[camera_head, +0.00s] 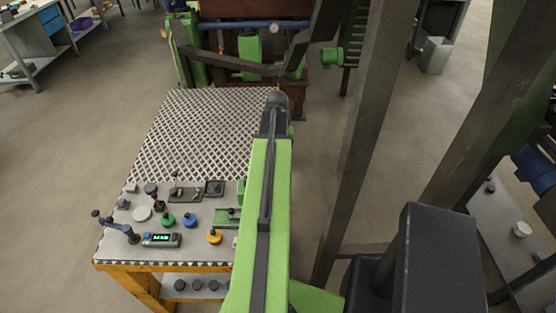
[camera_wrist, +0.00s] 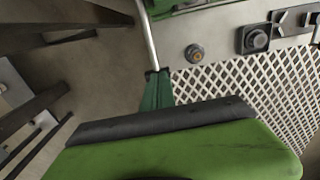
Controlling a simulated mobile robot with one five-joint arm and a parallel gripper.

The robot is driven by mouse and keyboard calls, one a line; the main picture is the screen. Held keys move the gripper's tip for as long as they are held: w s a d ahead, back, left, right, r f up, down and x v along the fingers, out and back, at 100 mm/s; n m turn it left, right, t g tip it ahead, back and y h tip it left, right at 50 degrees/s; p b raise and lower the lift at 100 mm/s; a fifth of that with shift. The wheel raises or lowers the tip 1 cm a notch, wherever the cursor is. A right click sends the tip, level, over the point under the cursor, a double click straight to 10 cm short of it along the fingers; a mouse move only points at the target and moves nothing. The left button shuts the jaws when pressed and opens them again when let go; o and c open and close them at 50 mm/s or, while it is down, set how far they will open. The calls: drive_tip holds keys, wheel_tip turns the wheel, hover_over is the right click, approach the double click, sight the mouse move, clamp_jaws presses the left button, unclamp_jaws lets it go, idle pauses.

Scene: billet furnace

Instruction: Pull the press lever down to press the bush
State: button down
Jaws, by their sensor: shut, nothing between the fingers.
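A bare metal rod (camera_wrist: 148,38), which looks like the press lever, runs in the wrist view from the upper edge down to a dark green part (camera_wrist: 157,90). I cannot tell whether that part belongs to the press. A green press base (camera_head: 228,217) shows on the bench in the head view, with a small green block (camera_head: 240,192) just behind it, partly hidden by my green arm. In the wrist view my green arm with a dark band covers the bottom. My gripper's fingers are not visible in either view, so its contact with the rod cannot be seen.
The bench (camera_head: 112,252) carries a perforated mat (camera_head: 215,125), a small display box (camera_head: 161,240), a blue lever tool (camera_head: 120,228) and several knobbed pieces. A dark steel post (camera_head: 362,130) stands right of my arm. Open floor (camera_head: 90,130) lies left of the bench.

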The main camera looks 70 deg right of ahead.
drive_tip(key=shift+f, duration=0.1)
drive_tip(key=shift+f+b, duration=0.3)
drive_tip(key=shift+b, duration=0.1)
drive_tip(key=shift+f, duration=0.15)
drive_tip(key=shift+f+b, duration=0.2)
drive_tip(key=shift+b, duration=0.15)
idle(0.3)
drive_tip(key=shift+r, duration=0.1)
wheel_tip(320, 180, up, 10)
drive_tip(key=p, duration=0.9)
drive_tip(key=shift+f+p, duration=0.25)
drive_tip(key=shift+p, duration=0.1)
